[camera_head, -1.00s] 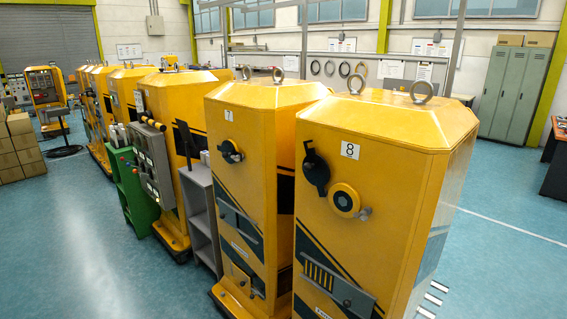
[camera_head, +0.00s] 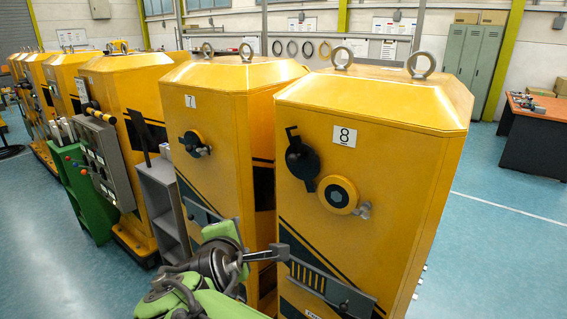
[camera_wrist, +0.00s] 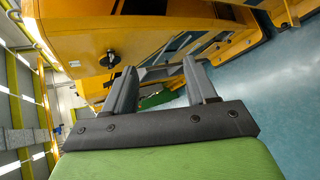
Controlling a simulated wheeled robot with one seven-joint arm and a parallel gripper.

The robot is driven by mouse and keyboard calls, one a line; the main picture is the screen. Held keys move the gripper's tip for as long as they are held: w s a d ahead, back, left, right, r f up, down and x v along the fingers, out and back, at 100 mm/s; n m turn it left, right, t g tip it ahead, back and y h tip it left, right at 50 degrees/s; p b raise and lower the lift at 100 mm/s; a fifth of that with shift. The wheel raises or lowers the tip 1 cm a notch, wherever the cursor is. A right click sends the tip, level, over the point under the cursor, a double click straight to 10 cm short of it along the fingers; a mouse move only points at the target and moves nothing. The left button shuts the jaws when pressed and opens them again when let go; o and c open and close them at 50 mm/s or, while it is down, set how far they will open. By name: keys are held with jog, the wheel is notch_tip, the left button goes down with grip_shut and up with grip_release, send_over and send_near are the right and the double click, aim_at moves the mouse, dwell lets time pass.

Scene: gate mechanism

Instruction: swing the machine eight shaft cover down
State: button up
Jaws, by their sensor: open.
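Machine eight (camera_head: 375,130) is a yellow cabinet with a number 8 plate at the right of the head view. Its black shaft cover (camera_head: 302,160) is swung up and to the left of a round yellow boss with a dark centre (camera_head: 338,194), leaving the boss uncovered. My gripper (camera_head: 282,252) is in front of the machines, lower than the cover and to its left, apart from it. In the wrist view my gripper (camera_wrist: 160,72) has its two fingers spread with nothing between them. A dark round part (camera_wrist: 110,60) on a yellow cabinet shows there; I cannot tell which machine it belongs to.
Machine seven (camera_head: 218,130) stands close on the left, with a small gap between. A slotted grey plate (camera_head: 325,285) sticks out low on machine eight. A grey shelf (camera_head: 162,200) and a green cabinet (camera_head: 82,195) stand farther left. Blue floor is open at the right.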

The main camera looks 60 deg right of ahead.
jog(key=s+d+r+n+g+h+b, duration=0.1)
jog(key=d+r+n+g+h, duration=0.1)
jog(key=d+n+h, duration=0.4)
jog(key=n+h+p, duration=0.1)
jog(key=n, duration=0.3)
send_near(292, 161)
jog(key=shift+g, duration=0.4)
jog(key=d, duration=0.3)
jog(key=w+d, duration=0.1)
jog(key=d, duration=0.2)
jog(key=w+d, duration=0.1)
jog(key=d, duration=0.2)
jog(key=shift+d, duration=0.4)
grip_shut()
